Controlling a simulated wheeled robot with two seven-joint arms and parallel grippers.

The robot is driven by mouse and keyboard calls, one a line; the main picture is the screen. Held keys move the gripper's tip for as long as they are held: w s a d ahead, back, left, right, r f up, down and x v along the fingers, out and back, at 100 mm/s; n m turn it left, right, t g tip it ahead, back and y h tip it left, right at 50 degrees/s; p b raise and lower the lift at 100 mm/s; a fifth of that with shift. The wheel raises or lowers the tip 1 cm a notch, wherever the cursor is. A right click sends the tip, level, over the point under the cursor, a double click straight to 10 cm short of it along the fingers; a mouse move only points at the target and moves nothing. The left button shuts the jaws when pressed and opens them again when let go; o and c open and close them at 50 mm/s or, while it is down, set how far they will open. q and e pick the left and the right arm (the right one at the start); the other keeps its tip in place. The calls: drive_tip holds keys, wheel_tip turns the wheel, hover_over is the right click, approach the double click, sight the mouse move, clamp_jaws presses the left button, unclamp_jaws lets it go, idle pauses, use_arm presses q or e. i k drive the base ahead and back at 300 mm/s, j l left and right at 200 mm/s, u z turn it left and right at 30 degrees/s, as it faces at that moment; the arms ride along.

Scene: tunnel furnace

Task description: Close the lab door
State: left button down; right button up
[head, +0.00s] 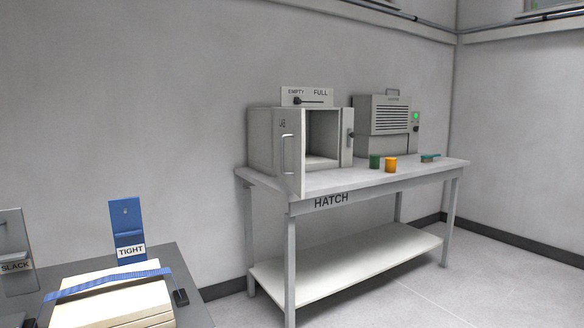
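A grey box-shaped cabinet (262,132) stands on the left part of a table lettered HATCH. Its front is open and the inside, with a pale floor, shows as empty. A door panel (292,170) with a vertical bar handle stands swung outward at the cabinet's left front, reaching toward the table's front edge. A dark latch or knob shows on the cabinet's right front edge. No lettering in view names a lab door, so I cannot tell for certain that this panel is it. Neither of my grippers is in view.
An EMPTY/FULL sign (307,97) tops the cabinet. The table (420,172) also holds a vented machine (385,140), a green cup (375,161), an orange cup (390,164) and a small teal item (430,157). A strapped pale stack (115,304) sits at lower left. Floor right is clear.

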sight(290, 131)
drive_tip(key=i+l, duration=0.75)
drive_tip(key=i, duration=0.35)
drive_tip(key=i+l+z, duration=0.1)
drive_tip(key=i, duration=0.4)
drive_tip(key=i+j, duration=0.25)
